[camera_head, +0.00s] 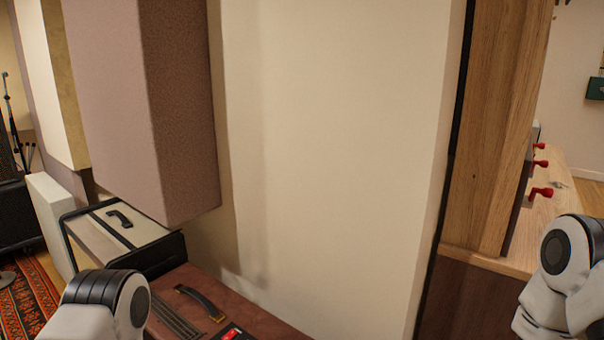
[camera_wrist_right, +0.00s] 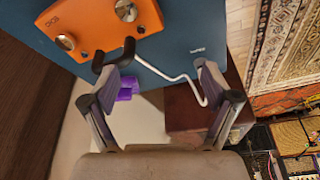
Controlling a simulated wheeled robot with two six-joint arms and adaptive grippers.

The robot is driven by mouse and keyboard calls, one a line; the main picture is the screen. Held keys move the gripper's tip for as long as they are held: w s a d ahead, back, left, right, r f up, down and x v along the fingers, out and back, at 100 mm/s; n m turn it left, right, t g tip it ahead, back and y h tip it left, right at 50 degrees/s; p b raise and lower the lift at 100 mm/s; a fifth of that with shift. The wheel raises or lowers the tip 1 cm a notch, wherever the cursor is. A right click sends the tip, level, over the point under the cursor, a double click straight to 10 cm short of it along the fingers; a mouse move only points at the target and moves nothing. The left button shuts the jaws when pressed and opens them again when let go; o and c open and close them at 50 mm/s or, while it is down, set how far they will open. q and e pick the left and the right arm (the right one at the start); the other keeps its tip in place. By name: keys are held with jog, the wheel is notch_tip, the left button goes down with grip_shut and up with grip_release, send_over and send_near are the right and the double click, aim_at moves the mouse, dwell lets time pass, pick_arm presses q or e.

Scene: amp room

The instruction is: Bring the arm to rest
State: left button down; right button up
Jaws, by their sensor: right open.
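My right gripper (camera_wrist_right: 152,75) is open in the right wrist view, its two fingers spread well apart. A thin white bent rod or cable (camera_wrist_right: 170,76) shows between the fingertips; I cannot tell whether it touches them. In the head view, a rounded joint of my left arm (camera_head: 105,302) is at the bottom left and one of my right arm (camera_head: 568,250) is at the right edge. Neither gripper shows in the head view, so my left gripper is hidden from me.
An orange box with silver knobs (camera_wrist_right: 100,22) is by a blue surface (camera_wrist_right: 185,35). A purple object (camera_wrist_right: 128,88) is below. Ahead are a mauve panel (camera_head: 150,110), a cream wall (camera_head: 340,150), a reddish-brown case (camera_head: 245,315) and a wooden post (camera_head: 495,130).

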jog(key=s+a+f+m+g+h, duration=0.1)
jog(key=s+f+m+g, duration=0.15)
jog(key=s, duration=0.55)
jog(key=s+a+f+m+g, duration=0.1)
jog(key=s+f, duration=0.3)
jog(key=s, duration=0.5)
pick_arm(q)
notch_tip(320, 180, up, 16)
jog(key=p, duration=1.5)
jog(key=shift+w+f+p, duration=0.2)
jog(key=shift+f+p, duration=0.05)
jog(key=shift+p, duration=0.1)
pick_arm(e)
notch_tip(320, 180, up, 16)
jog(key=m+h, duration=0.1)
jog(key=m, duration=0.2)
jog(key=shift+d+t, duration=0.35)
jog(key=shift+d, duration=0.05)
jog(key=shift+w+r, duration=0.1)
